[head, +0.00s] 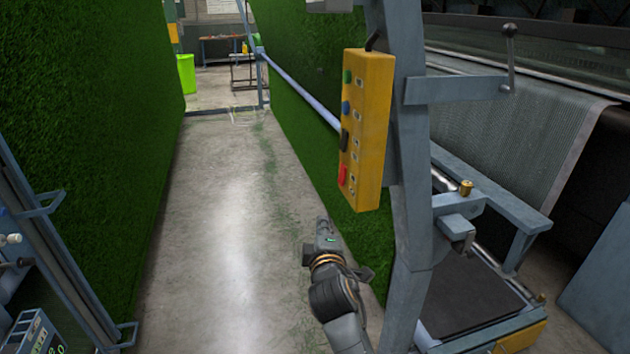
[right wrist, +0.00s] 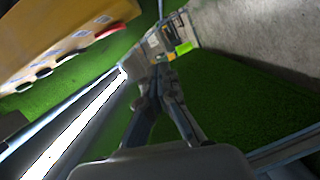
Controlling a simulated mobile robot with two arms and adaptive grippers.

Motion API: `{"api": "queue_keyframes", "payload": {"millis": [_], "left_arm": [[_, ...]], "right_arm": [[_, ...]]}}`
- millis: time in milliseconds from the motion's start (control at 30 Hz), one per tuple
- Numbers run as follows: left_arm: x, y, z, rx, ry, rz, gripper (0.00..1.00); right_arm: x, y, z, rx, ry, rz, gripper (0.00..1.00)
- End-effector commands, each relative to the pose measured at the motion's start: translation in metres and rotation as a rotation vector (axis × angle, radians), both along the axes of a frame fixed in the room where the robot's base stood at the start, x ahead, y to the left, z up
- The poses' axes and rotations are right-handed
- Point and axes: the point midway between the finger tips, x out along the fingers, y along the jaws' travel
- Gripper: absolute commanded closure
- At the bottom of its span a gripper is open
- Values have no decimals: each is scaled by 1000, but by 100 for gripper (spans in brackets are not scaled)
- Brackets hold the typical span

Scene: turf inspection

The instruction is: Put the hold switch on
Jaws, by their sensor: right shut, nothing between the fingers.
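A yellow control box (head: 371,130) hangs on a grey upright post. Its face carries a green button (head: 348,77), a blue button (head: 346,108), a black switch (head: 345,139) and a red switch (head: 343,175). The labels are too small to read, so I cannot tell which one is the hold switch. My right gripper (head: 324,226) is below and left of the box, apart from it. In the right wrist view its fingers (right wrist: 158,78) are shut and empty, with the yellow box (right wrist: 62,30) at upper left. My left gripper is not in view.
Green turf walls (head: 85,130) stand on both sides of a clear concrete aisle (head: 215,220). A pale rail (head: 300,90) runs along the right turf behind the box. A grey post (head: 410,180) and machine frame stand close on the right.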

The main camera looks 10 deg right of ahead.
Motion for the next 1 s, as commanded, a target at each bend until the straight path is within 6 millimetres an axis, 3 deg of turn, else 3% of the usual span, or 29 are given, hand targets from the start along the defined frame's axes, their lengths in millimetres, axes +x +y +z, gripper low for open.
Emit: {"api": "queue_keyframes", "payload": {"millis": [33, 200, 633, 767, 1000], "left_arm": [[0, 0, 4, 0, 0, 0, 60], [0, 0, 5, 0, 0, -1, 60], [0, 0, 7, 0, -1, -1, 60], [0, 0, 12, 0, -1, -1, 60], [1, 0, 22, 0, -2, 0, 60]], "right_arm": [[-1, -3, 21, -18, -25, -10, 100], [-4, -7, 47, -47, -59, -27, 100], [1, -8, 47, -47, -59, -28, 100], [17, -11, 49, -47, -59, -27, 100], [62, -20, 47, -46, -58, -27, 100]]}}
